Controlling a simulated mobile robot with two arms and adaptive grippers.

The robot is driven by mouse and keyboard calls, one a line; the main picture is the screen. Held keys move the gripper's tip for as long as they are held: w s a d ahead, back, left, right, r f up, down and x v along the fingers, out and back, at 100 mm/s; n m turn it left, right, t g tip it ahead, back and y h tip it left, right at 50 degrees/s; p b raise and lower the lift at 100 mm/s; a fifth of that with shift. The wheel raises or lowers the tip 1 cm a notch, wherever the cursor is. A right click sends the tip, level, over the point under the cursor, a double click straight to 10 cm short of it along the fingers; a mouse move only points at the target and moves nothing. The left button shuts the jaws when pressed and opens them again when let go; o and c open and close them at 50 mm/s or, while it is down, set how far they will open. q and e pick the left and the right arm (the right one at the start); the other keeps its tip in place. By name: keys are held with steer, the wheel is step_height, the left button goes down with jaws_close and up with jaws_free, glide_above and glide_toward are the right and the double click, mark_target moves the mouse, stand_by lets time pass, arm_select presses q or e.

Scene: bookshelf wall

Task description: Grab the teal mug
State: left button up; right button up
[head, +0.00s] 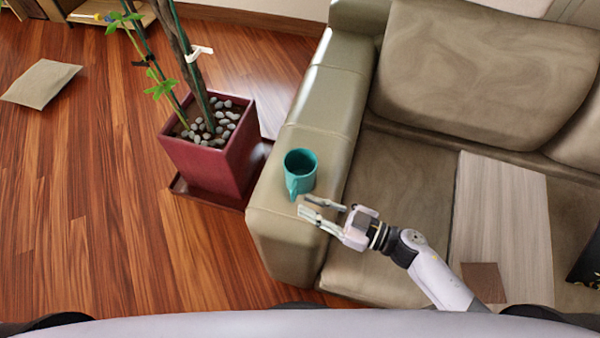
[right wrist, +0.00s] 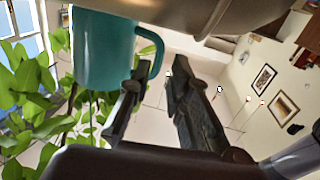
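The teal mug (head: 302,163) stands upright on the sofa's armrest (head: 292,224), its handle toward the front. My right gripper (head: 304,206) is just in front of the mug, fingers apart and empty, its tips close to the handle. In the right wrist view the picture is upside down: the mug (right wrist: 103,50) is at upper left, with its handle beside the tip of one finger of the right gripper (right wrist: 158,78). I cannot tell whether that finger touches the handle. My left gripper is not in view.
A dark red planter (head: 208,160) with stones and a plant stands left of the armrest. A pale wooden board (head: 500,215) and a small brown item (head: 484,282) lie on the seat. A beige flat object (head: 42,83) lies on open wooden floor.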

mark_target(299, 178)
steer(key=x, duration=0.4)
steer(key=shift+w+d+r, duration=0.1)
steer(key=shift+c, duration=0.5)
jaws_close()
